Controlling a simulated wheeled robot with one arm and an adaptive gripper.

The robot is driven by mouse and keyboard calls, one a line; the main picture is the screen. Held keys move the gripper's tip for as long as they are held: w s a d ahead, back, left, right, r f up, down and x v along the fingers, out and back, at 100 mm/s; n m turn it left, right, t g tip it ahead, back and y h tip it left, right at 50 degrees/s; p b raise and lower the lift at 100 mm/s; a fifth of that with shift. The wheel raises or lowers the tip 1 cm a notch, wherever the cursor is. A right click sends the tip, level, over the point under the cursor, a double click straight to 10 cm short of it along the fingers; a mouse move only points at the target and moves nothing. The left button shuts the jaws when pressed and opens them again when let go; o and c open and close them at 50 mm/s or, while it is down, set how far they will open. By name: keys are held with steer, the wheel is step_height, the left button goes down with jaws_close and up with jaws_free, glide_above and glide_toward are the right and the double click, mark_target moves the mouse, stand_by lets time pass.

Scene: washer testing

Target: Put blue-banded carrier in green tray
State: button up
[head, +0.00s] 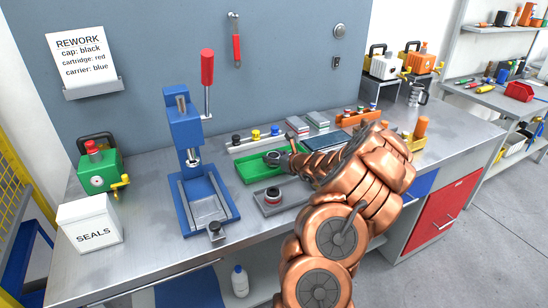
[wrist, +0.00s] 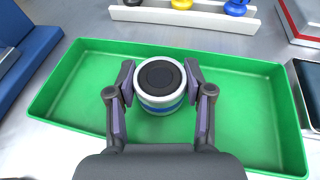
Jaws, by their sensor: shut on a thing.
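The blue-banded carrier (wrist: 160,84) is a short, light grey cylinder with a dark top and a blue band around its lower side. My gripper (wrist: 161,92) is shut on it, one finger on each side. In the wrist view the carrier is upright within the outline of the green tray (wrist: 75,105); whether it touches the tray floor I cannot tell. In the head view the green tray (head: 249,174) is on the bench, and my gripper (head: 283,158) is over its right part, partly hidden by my arm.
A blue press (head: 184,128) stands left of the tray. A grey plate (head: 265,207) with a dark and red ringed part (head: 273,195) lies in front of it. A rack of black, yellow and blue caps (head: 255,137) is behind. A SEALS box (head: 90,224) is at left.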

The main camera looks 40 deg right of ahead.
steer(key=shift+f, duration=0.25)
steer(key=o, duration=1.3)
steer(key=shift+c, duration=0.2)
steer(key=shift+r, duration=0.1)
